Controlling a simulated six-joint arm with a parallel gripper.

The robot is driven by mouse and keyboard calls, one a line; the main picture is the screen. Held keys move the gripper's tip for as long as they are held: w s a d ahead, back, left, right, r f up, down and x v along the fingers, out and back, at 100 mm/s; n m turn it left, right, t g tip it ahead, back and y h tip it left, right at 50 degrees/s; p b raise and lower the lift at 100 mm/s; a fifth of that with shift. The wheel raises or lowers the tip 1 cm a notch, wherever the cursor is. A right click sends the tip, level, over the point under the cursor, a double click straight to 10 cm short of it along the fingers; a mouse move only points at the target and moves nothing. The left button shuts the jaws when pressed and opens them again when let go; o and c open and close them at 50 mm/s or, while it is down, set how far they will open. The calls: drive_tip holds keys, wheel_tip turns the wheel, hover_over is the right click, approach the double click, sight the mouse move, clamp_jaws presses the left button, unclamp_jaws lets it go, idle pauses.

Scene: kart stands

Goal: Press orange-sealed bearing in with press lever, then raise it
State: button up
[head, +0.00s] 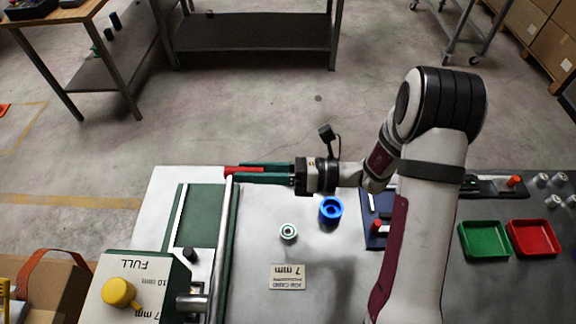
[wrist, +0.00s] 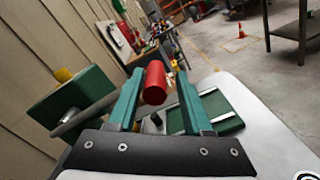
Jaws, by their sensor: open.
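The press (head: 145,275) stands at the left of the bench, a green and pale unit with a yellow knob and depth markings. Its lever (head: 222,245) is a long pale rod ending in a red grip (head: 238,170) at the far end. My gripper (head: 243,173) is open, with its green fingers on either side of the red grip. In the wrist view the red grip (wrist: 154,83) shows between the fingertips; contact cannot be told. A pale ring-shaped part with a green face (head: 288,231) lies on the bench. I cannot make out an orange-sealed bearing.
A blue cup-like part (head: 330,210) and a 7 mm card (head: 289,277) lie right of the press. A green tray (head: 484,240) and a red tray (head: 533,238) stand at the right, with small pale cylinders (head: 553,201) behind. Bare bench surrounds the card.

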drive_tip(key=d, duration=1.5)
drive_tip(key=shift+d, duration=0.4)
drive_tip(key=shift+s+f, duration=0.1)
drive_tip(key=a+n, duration=0.1)
drive_tip(key=a, duration=0.3)
drive_tip(key=a+n, duration=0.2)
drive_tip(key=a, duration=0.3)
drive_tip(key=a+n, duration=0.2)
drive_tip(key=a, duration=0.3)
drive_tip(key=shift+s+a+r, duration=0.15)
drive_tip(key=shift+a+r, duration=0.1)
clamp_jaws()
